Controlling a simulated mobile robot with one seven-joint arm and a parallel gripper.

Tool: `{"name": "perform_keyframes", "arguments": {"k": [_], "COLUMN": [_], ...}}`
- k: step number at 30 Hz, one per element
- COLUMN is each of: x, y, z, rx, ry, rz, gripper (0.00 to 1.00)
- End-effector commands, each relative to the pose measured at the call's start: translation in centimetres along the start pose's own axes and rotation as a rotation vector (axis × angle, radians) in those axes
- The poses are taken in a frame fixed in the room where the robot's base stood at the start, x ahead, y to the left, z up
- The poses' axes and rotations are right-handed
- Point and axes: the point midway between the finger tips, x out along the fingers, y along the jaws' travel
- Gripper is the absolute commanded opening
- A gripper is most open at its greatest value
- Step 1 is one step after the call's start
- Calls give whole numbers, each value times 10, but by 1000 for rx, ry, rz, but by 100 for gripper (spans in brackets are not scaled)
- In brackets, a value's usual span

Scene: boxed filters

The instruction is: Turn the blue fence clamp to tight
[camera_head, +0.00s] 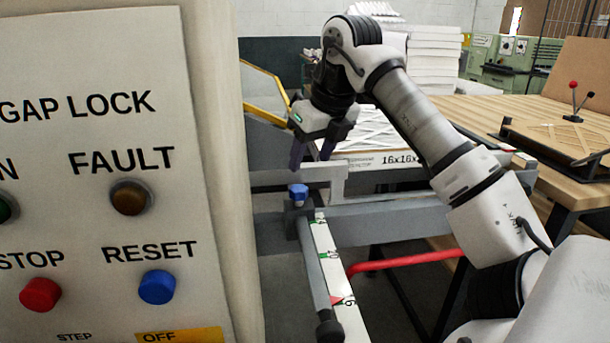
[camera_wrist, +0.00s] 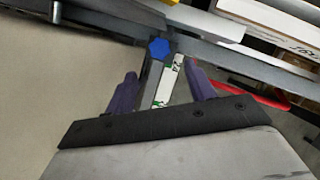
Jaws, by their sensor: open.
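The blue fence clamp (camera_head: 298,194) is a small blue knob on a grey rail, beside a white scale strip (camera_head: 328,258) with green and red marks. In the wrist view the clamp (camera_wrist: 159,49) shows as a blue hexagonal top, lying beyond the fingertips and roughly between their lines. My gripper (camera_head: 318,155) has purple fingers pointing down, above the clamp and slightly to its right in the head view. In the wrist view my gripper (camera_wrist: 162,80) is open with nothing between its fingers. I cannot tell from the knob's look how tight the clamp is.
A large control panel (camera_head: 125,225) with buttons stands close on the left. A grey fence bar (camera_head: 385,218) runs right from the clamp, with a boxed filter (camera_head: 365,161) behind it. A red bar (camera_head: 405,260) crosses below. A wooden table (camera_head: 480,113) stands at right.

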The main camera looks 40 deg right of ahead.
Motion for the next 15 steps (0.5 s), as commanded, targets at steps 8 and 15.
{"name": "perform_keyframes", "arguments": {"k": [8, 15], "x": [-46, -55], "y": [0, 0], "z": [0, 0], "rx": [1, 0], "ry": [0, 0], "rz": [-2, 0], "gripper": [54, 54]}}
